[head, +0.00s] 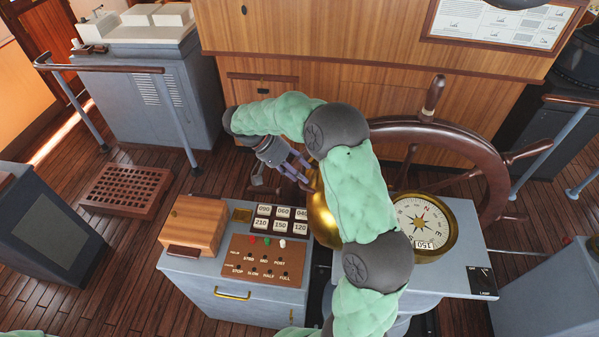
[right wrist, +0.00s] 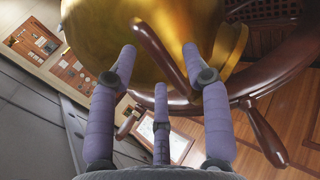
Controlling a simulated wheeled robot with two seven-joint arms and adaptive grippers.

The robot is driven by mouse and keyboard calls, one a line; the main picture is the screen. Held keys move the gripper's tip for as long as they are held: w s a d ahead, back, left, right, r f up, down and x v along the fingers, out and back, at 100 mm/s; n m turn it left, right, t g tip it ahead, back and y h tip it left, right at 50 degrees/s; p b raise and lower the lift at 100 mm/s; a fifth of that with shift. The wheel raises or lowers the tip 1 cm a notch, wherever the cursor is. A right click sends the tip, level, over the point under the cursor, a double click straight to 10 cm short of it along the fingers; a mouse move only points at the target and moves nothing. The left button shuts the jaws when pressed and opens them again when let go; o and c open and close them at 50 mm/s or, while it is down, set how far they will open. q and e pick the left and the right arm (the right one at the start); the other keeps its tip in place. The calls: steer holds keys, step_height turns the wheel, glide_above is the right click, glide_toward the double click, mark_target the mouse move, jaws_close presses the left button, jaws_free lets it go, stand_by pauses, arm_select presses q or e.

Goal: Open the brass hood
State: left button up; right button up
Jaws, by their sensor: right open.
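The brass hood (head: 322,222) shows as a gold dome left of the compass, mostly hidden behind my right arm. The compass (head: 423,222) has its card uncovered in a brass bowl. In the right wrist view the hood (right wrist: 100,25) fills the top, with a dark red-brown bar (right wrist: 160,55) across it. My right gripper (head: 302,169) is at the hood's upper left side. Its fingers are open, and in the wrist view the bar lies between the fingertips (right wrist: 160,62). I cannot tell whether they touch it. My left gripper is out of view.
The ship's wheel (head: 440,132) stands close behind the compass. On the left console are a wooden box (head: 194,222), number tiles (head: 282,220) and a brown switch panel (head: 262,262). A wooden grating (head: 125,190) lies on the floor at left. A rail (head: 110,69) stands behind it.

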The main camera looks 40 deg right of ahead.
steer(key=v, duration=1.1)
steer(key=shift+r, duration=0.2)
steer(key=shift+w+a, duration=0.1)
steer(key=s+a+f+n+t+y, duration=0.15)
steer(key=a+f, duration=0.25)
steer(key=f, duration=0.6)
steer(key=s+a+f+n+y, duration=0.25)
steer(key=a+f, duration=0.25)
steer(key=f, duration=0.5)
steer(key=s+a+f+n+t+y, duration=0.15)
steer(key=a+f, duration=0.25)
steer(key=f, duration=0.5)
steer(key=s+a+f+t+y, duration=0.2)
steer(key=s+a+f, duration=0.35)
steer(key=s, duration=0.25)
steer(key=s+a+f+t+y, duration=0.1)
steer(key=s+a+f+y, duration=0.1)
steer(key=s+a+f, duration=0.45)
step_height(320, 180, down, 28)
steer(key=n+b, duration=0.2)
steer(key=b, duration=2.6)
steer(key=shift+a+t+b, duration=0.3)
steer(key=shift+t+b, duration=0.05)
steer(key=shift+t, duration=0.05)
steer(key=shift+r, duration=0.15)
